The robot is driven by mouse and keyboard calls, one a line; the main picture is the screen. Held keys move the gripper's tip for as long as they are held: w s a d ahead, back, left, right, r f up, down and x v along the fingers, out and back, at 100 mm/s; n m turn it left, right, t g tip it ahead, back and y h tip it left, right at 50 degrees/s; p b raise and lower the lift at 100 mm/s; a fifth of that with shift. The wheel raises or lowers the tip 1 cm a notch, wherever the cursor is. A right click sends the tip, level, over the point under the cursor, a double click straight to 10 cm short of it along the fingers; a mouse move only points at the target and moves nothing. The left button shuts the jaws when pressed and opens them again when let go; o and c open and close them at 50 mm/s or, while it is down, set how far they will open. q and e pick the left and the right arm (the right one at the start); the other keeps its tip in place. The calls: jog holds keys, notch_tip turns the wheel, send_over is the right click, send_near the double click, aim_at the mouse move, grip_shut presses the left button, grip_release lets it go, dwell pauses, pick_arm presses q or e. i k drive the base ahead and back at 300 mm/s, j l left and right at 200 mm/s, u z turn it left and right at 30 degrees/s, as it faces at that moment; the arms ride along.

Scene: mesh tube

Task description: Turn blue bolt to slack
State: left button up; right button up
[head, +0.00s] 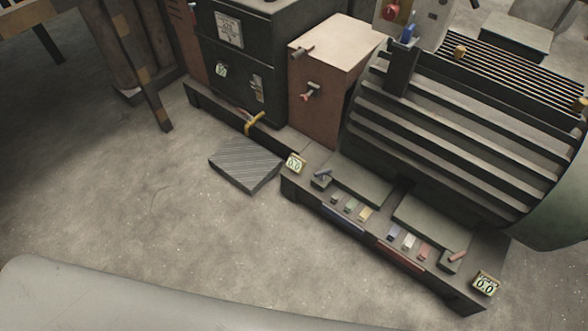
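A small bright blue piece (409,32), which looks like the blue bolt, stands on top of a dark upright bracket (402,70) at the upper right. The bracket rises beside the large dark ribbed drum (450,125). The piece is too small to tell how tight it is. A blue-grey lever (323,173) sits on a small block at the left end of the low dark bench (330,215) in front of the drum. Neither of my grippers is in the head view.
Two small displays, left (295,164) and right (485,284), stand on the bench. An orange lever (457,256) is near its right end. A brown box (320,75) and a dark cabinet (245,60) stand left. A grey plate (245,163) lies on open floor (150,210).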

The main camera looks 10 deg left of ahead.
aim_at(322, 173)
jog(key=i+j+z, duration=0.45)
jog(key=i, duration=0.15)
jog(key=i+j+z, duration=0.45)
jog(key=i+j, duration=0.1)
